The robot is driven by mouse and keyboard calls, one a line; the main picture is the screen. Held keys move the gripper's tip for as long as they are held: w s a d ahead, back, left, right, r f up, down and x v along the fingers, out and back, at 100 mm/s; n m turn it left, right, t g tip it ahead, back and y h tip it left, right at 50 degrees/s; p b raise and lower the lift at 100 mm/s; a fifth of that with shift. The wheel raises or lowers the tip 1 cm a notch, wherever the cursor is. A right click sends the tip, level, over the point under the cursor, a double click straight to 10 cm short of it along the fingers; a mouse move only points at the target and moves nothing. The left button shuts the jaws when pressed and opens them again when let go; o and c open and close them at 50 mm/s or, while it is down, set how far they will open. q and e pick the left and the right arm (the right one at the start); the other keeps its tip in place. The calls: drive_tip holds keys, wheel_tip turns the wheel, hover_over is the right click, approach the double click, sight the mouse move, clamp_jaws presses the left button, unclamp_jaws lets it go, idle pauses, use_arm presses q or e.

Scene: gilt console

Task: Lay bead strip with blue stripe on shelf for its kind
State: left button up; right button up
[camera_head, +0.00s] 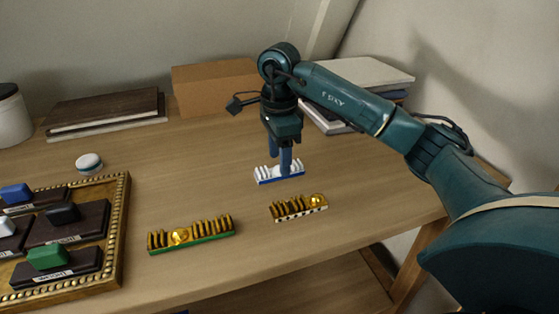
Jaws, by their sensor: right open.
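The bead strip with a blue stripe (266,180) is white, with a row of upright teeth and a blue band along its front edge. It lies on the table near the middle of the head view. My right gripper (285,167) points straight down at this strip, with its fingers open at the right half. The fingers hide part of the strip, and I cannot tell whether they touch it. A gilt-framed console (122,215) at the left holds dark labelled shelves; one bears a blue block (17,194). The label writing is too small to read. My left gripper is out of view.
A gold strip with a green stripe (192,240) and a gold strip with a black-and-white edge (298,212) lie in front. A white-topped round thing (89,163) sits behind the console. A cardboard box (215,85) and books (105,110) stand at the back.

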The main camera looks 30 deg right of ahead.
use_arm(q)
drive_tip(key=p, duration=0.1)
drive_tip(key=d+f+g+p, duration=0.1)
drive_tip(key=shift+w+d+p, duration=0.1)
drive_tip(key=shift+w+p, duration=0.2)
drive_tip(key=shift+p, duration=0.1)
use_arm(e)
wheel_tip(320, 180, up, 11)
drive_tip(key=shift+r, duration=0.2)
drive_tip(key=shift+d+r, duration=0.1)
